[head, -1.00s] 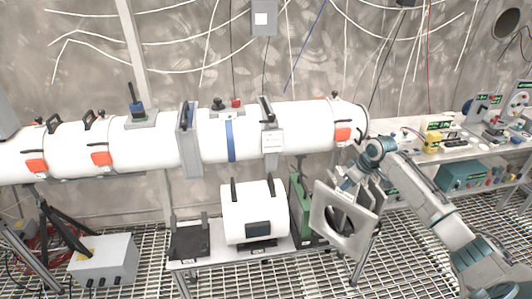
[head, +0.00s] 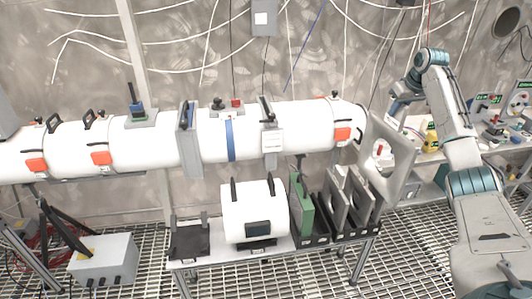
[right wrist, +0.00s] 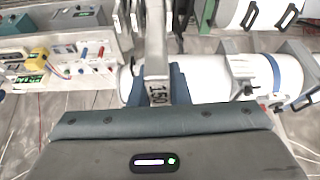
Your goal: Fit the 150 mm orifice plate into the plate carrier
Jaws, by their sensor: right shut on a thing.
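My right gripper (head: 398,108) is shut on the upper edge of a grey square plate (head: 403,168) with a large round hole. It holds the plate tilted in the air, right of the white tube's end. In the right wrist view the plate's edge (right wrist: 158,92) shows the mark 150 between the blue fingers. The white tube (head: 310,125) carries two grey upright frames, one at mid-length (head: 190,150) and one further right (head: 271,142); which is the plate carrier I cannot tell. My left gripper is not in view.
A low bench holds a black stand (head: 189,240), a white drum (head: 253,205), a green plate (head: 301,205) and a rack (head: 345,232) with grey plates upright in it. A side bench (head: 425,158) with instruments stands at the right. Grating floor lies open in front.

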